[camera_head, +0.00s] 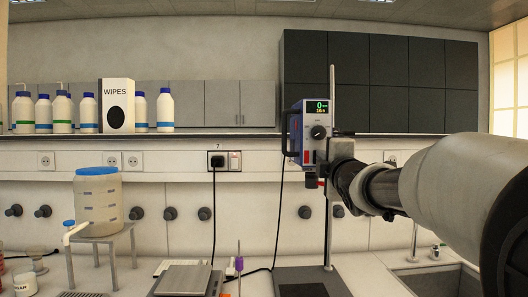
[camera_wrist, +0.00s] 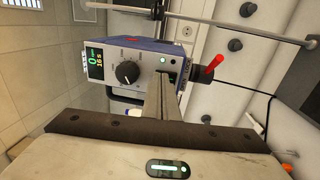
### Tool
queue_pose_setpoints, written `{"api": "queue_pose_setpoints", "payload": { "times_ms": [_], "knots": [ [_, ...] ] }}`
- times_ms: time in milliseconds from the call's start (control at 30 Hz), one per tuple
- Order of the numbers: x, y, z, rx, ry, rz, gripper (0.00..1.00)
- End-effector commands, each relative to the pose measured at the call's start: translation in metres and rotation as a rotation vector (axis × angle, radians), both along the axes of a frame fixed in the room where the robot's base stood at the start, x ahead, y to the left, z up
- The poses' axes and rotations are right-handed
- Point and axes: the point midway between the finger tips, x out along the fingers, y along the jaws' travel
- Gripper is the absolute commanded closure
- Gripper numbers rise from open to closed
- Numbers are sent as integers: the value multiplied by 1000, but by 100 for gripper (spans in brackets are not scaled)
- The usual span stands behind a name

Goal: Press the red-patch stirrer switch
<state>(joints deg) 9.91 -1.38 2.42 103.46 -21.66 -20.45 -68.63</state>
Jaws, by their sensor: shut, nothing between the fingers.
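The overhead stirrer is a blue and white box (camera_head: 308,130) on a metal pole, with a green-lit display reading 0 and a black knob; it also shows sideways in the wrist view (camera_wrist: 143,58). A small green light (camera_wrist: 163,60) is lit on its panel. My arm reaches in from the right in the head view.
A red lever (camera_wrist: 214,66) sticks out just below the stirrer, near my fingers. The stirrer's pole (camera_head: 331,100) stands beside it. A jug (camera_head: 97,205) sits on a stand at left. Bottles and a wipes box (camera_head: 116,105) line the shelf. A sink is at right.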

Motion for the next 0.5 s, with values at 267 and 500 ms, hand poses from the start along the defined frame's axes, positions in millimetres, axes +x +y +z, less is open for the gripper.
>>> {"api": "queue_pose_setpoints", "payload": {
  "times_ms": [267,500],
  "knots": [
    [6,0,1,1,-1,0,100],
    [7,0,4,0,7,1,100]
  ]
}}
